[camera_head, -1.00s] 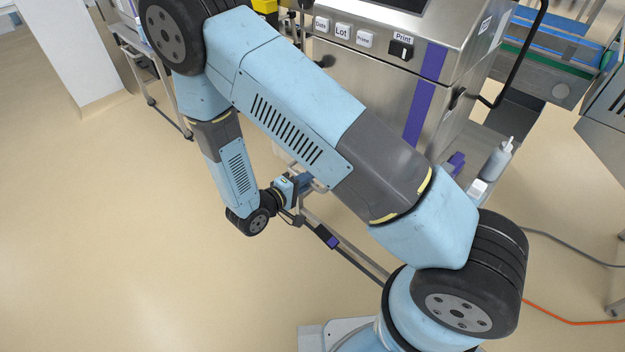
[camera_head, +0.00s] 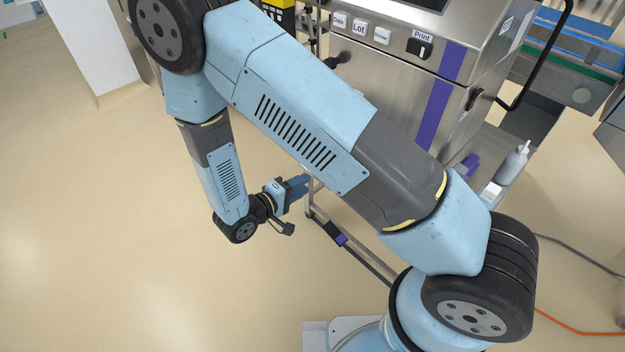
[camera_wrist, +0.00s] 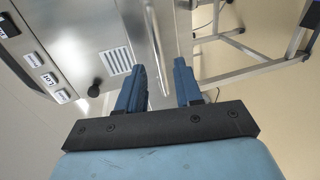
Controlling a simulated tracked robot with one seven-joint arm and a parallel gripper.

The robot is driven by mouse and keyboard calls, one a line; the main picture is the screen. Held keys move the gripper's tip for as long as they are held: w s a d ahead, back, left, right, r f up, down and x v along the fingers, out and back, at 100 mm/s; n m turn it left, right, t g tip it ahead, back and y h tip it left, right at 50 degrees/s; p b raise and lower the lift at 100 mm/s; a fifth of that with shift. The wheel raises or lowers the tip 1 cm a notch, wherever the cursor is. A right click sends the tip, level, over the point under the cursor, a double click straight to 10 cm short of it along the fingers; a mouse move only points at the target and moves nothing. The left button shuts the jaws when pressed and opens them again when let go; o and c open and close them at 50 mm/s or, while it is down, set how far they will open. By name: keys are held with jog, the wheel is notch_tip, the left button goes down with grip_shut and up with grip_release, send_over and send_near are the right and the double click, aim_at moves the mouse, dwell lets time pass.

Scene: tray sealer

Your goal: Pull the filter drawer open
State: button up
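My gripper (camera_wrist: 160,66) has its two blue fingers apart, pointing at the machine's front. A slim silver bar handle (camera_wrist: 153,30) runs lengthwise between the fingers in the wrist view. I see a gap beside it, so I cannot see the fingers touching it. It may be the filter drawer's handle; no label shows. A slotted vent (camera_wrist: 117,60) is in the steel panel to its left. In the head view my gripper (camera_head: 300,186) is at the machine's lower front, partly behind my arm, and the drawer is hidden there.
A black knob (camera_wrist: 95,88) stands out left of the fingers. The steel tray sealer (camera_head: 400,95) has labelled buttons and a print switch (camera_head: 419,48). A low frame rail (camera_head: 365,262) runs below my gripper. A bottle (camera_head: 512,165) stands at right. Floor at left is clear.

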jog(key=v, duration=0.7)
jog(key=shift+s+a, duration=0.1)
jog(key=w+d+r+m+g+y, duration=0.25)
jog(key=d+r+g, duration=0.25)
jog(key=d+r, duration=0.5)
jog(key=w+d+r+m+g+y, duration=0.1)
jog(key=d+r+m+g, duration=0.5)
jog(key=r, duration=0.6)
jog(key=s+d+r+t+y, duration=0.3)
jog(key=s+d+r+y, duration=0.1)
jog(key=d+r, duration=0.3)
jog(key=s+d+r+t+y, duration=0.3)
jog(key=s+d+r, duration=0.4)
jog(key=r, duration=0.3)
jog(key=shift+s+d+r+y, duration=0.15)
jog(key=shift+d+r+y, duration=0.15)
jog(key=shift+d+y, duration=0.2)
